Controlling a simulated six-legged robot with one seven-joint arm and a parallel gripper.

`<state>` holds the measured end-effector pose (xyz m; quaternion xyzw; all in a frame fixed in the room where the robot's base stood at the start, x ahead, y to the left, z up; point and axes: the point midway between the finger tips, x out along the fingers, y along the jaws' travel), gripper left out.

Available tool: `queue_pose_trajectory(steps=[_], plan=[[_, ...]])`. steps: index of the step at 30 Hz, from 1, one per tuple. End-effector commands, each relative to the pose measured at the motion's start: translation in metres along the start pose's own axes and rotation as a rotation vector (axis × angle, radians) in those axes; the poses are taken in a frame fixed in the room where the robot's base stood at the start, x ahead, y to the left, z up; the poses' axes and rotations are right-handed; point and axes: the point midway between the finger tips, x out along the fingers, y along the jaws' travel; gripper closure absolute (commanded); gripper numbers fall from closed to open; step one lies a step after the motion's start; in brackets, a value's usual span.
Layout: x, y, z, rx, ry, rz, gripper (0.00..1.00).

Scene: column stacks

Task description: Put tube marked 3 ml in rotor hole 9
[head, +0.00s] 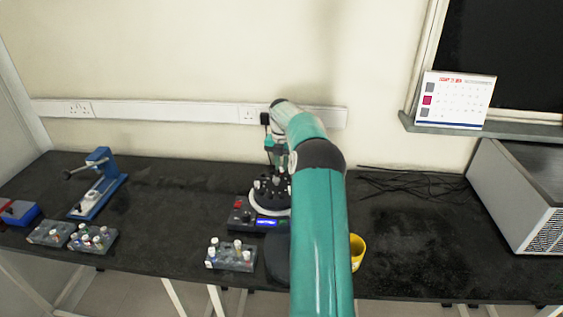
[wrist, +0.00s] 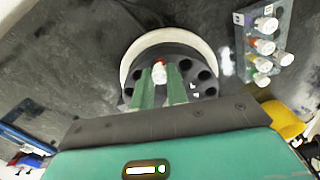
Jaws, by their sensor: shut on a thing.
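My gripper (wrist: 160,80) is shut on a tube (wrist: 159,70) with a white and red top, which shows between the two green fingers in the wrist view. The tube's volume mark cannot be read. Gripper and tube are over the dark rotor (wrist: 197,66), which has a ring of round holes. I cannot tell whether the tube's lower end is inside a hole. No hole numbers are legible. In the head view my gripper (head: 277,163) is above the centrifuge (head: 240,217), and my arm hides its right part.
A grey rack (head: 233,266) with several capped tubes stands in front of the centrifuge. More racks (head: 98,246) and a blue press-like device (head: 98,188) stand at the left. A yellow cup (head: 357,251) is right of my arm. Black cables (head: 415,187) lie behind.

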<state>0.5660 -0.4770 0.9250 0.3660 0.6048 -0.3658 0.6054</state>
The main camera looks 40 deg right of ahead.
Motion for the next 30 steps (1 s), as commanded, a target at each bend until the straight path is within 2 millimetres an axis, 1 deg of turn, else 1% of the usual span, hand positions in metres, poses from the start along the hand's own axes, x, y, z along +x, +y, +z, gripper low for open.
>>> queue_pose_trajectory(steps=[3, 11, 12, 15, 21, 23, 24, 30], plan=[[0.003, -0.0002, 0.0, 0.0, 0.0, 0.0, 1.0], [0.0033, -0.0001, 0.0, 0.0, 0.0, 0.0, 1.0], [0.0032, -0.0001, 0.0, 0.0, 0.0, 0.0, 0.77], [0.0031, 0.0, 0.0, 0.0, 0.0, 0.0, 0.59], [0.003, 0.0, 0.0, 0.0, 0.0, 0.0, 0.59], [0.003, 0.0, 0.0, 0.0, 0.0, 0.0, 0.48], [0.003, 0.0, 0.0, 0.0, 0.0, 0.0, 0.45], [0.003, 0.0, 0.0, 0.0, 0.0, 0.0, 0.45]])
